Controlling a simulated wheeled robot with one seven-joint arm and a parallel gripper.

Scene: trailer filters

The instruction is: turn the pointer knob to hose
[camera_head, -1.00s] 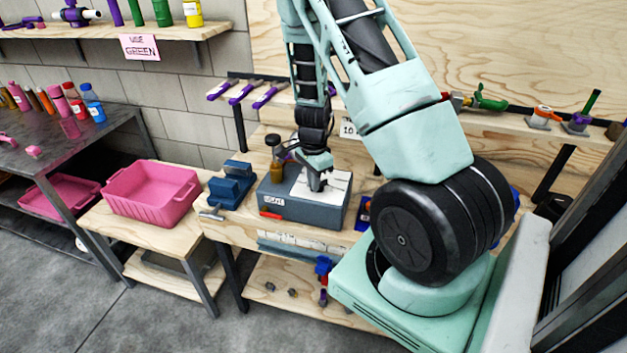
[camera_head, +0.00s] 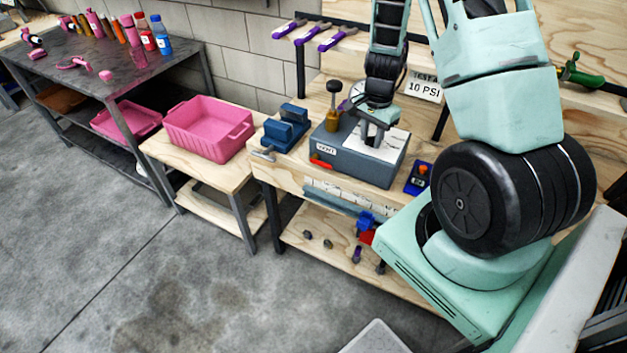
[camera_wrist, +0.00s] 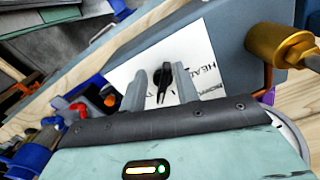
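The pointer knob (camera_wrist: 162,78) is small and black, on a white plate (camera_wrist: 205,45) with printed words, of which only parts such as "HEAD" can be read. The plate lies on top of a grey-blue box (camera_head: 352,163) on the wooden bench. My gripper (camera_wrist: 158,85) is over the plate, its two grey fingers apart, one on each side of the knob. Gaps show between fingers and knob in the wrist view. In the head view my gripper (camera_head: 376,134) hides the knob. A small front label (camera_head: 327,150) seems to read "VENT".
A brass fitting with a dark handle (camera_head: 333,118) stands beside the plate. A blue vise (camera_head: 286,130) sits left of the box, and a small blue device with an orange knob (camera_head: 419,177) to its right. A pink bin (camera_head: 208,133) stands on a lower table.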

